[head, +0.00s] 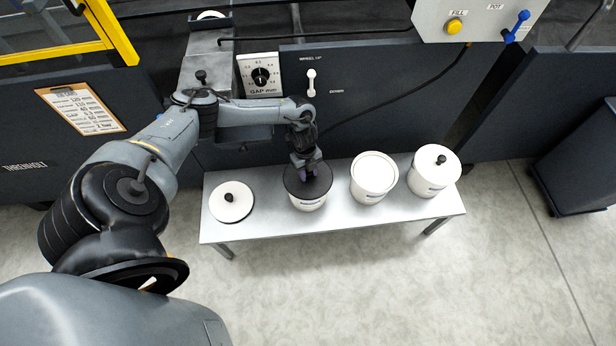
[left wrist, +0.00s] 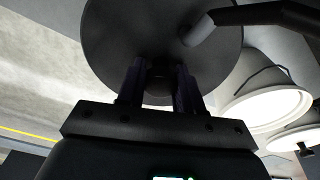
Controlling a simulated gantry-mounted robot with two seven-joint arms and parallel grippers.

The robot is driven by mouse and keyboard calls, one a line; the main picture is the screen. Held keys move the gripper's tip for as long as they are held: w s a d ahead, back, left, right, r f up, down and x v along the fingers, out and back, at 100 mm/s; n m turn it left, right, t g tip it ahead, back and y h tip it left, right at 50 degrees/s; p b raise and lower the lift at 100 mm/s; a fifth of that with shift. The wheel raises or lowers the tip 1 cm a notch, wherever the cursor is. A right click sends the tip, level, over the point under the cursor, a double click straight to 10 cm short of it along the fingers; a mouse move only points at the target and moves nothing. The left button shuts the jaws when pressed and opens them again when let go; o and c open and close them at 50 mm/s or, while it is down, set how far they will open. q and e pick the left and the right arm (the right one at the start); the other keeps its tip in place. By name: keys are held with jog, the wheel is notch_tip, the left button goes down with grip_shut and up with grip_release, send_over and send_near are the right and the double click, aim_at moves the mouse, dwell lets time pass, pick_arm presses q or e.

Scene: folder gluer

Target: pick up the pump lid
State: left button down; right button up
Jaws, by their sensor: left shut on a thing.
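The pump lid (head: 318,186) is a dark round disc over the second white pot (head: 308,204) from the left on the bench. My left gripper (head: 306,169) comes down from above and is shut on the lid's middle. In the left wrist view, the two purple fingers (left wrist: 160,80) close on a dark central part, with the dark disc of the pump lid (left wrist: 130,30) beyond them. A dark bent arm with a grey end crosses the disc at upper right. I cannot tell whether the lid rests on the pot or is just above it. My right gripper is out of view.
A white lid with a black knob (head: 238,211) lies at the left of the metal bench (head: 270,225). A white pot (head: 369,190) and a knobbed, lidded pot (head: 425,185) stand to the right. The dark machine with its gap dial (head: 260,76) is close behind. The floor in front is clear.

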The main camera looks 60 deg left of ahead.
pick_arm(q)
jog(key=shift+r, duration=0.1)
notch_tip(320, 180, up, 4)
jog(key=p, duration=0.2)
jog(key=shift+r+p, duration=0.25)
jog(key=shift+p, duration=0.1)
jog(key=w+d+r+p, duration=0.1)
jog(key=d+r+p, duration=0.3)
jog(key=d, duration=0.7)
notch_tip(320, 180, up, 2)
jog(key=shift+w+d+r+p, duration=0.25)
jog(key=shift+w+d+p, duration=0.05)
jog(key=shift+d, duration=0.05)
jog(key=shift+r, duration=0.1)
notch_tip(320, 180, up, 4)
jog(key=p, duration=0.4)
jog(key=shift+f, duration=0.25)
